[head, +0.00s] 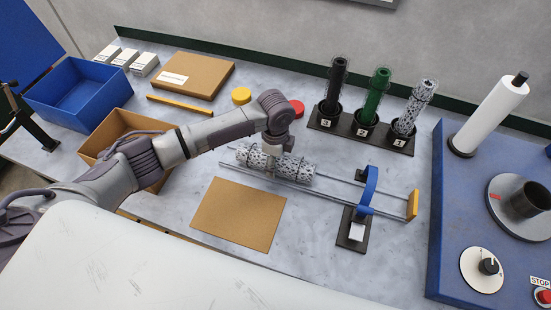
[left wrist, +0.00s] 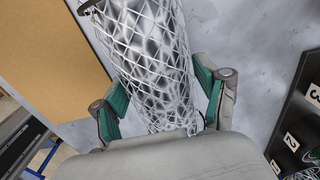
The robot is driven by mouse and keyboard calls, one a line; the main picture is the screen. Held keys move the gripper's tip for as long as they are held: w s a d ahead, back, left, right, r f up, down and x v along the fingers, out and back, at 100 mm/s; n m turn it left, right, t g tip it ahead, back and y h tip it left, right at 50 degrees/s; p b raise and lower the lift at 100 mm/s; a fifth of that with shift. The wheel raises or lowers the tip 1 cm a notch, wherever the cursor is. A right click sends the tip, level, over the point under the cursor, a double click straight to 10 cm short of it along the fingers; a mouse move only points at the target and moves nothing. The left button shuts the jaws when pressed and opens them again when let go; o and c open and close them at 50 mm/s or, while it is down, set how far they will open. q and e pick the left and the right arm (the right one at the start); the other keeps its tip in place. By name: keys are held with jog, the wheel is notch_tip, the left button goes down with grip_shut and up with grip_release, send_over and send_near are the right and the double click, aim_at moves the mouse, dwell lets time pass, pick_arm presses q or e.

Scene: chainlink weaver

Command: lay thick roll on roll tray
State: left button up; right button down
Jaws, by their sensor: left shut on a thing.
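My left gripper (head: 274,160) is shut on a thick roll (head: 301,169) of black-and-white mottled stuff with wire mesh around it. The roll lies level at a railed tray (head: 412,204) with two thin metal rails and a yellow end piece. I cannot tell whether the roll touches the rails. In the left wrist view the roll (left wrist: 155,50) runs between the two green-padded fingers (left wrist: 163,103), and its near end is hidden by the gripper body. My right gripper is not in view.
A blue arch (head: 369,188) on a black base stands by the rails. A brown sheet (head: 238,214) lies in front. A black rack (head: 345,128) holds three upright rolls. A brown box (head: 104,139) and blue bin (head: 82,88) stand left. A blue machine (head: 450,225) stands right.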

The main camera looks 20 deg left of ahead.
pick_arm(q)
jog(key=o, duration=1.4)
jog(key=shift+o, duration=0.9)
jog(key=shift+f, duration=0.1)
notch_tip(320, 180, up, 12)
jog(key=shift+r, duration=0.1)
